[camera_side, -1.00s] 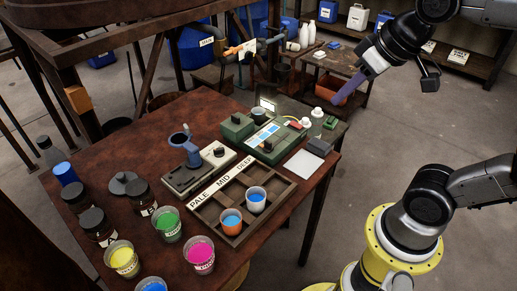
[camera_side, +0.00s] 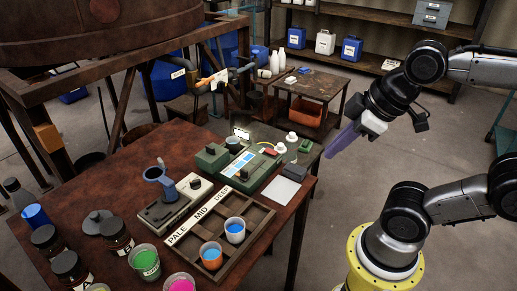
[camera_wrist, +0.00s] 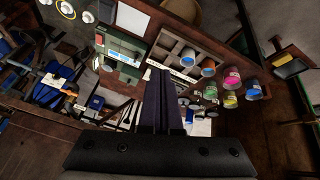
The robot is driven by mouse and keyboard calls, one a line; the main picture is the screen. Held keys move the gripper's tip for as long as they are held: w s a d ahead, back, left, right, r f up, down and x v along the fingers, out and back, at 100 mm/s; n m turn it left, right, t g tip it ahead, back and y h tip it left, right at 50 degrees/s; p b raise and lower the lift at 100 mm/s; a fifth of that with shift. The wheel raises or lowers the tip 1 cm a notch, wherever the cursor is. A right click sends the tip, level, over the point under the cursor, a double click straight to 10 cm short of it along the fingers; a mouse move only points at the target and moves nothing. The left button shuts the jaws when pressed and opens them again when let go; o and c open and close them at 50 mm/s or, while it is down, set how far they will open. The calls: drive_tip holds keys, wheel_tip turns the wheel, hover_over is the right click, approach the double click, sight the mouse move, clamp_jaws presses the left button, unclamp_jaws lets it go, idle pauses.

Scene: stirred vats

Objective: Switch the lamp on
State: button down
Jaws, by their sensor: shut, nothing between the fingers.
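A green instrument box (camera_side: 247,172) stands at the far right part of the table, with a blue-and-white panel, a round well on top and a small red part (camera_side: 269,152) on its right end. A small bright panel (camera_side: 241,133) glows behind it. I cannot tell which part is the lamp or its switch. The green box also shows in the wrist view (camera_wrist: 122,48). My gripper (camera_side: 332,153) has long purple fingers pressed together, empty, in the air right of the table and apart from the box; it shows in the wrist view (camera_wrist: 158,72).
A wooden tray (camera_side: 226,257) marked PALE, MID, DEEP holds two cups. A grey-white device (camera_side: 174,203) with a dial and ring holder stands left of it. Cups of colour and dark jars crowd the near left. White-capped bottles (camera_side: 280,149) stand beside the green box.

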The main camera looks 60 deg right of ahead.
drive_tip(key=w+d+r+n, duration=0.2)
drive_tip(key=w+r+n, duration=0.4)
drive_tip(key=w+n, duration=0.2)
drive_tip(key=n+g, duration=0.6)
hover_over(264, 150)
wheel_tip(264, 150, down, 14)
drive_tip(key=shift+r, duration=0.1)
wheel_tip(264, 150, down, 14)
drive_tip(key=shift+a, duration=0.1)
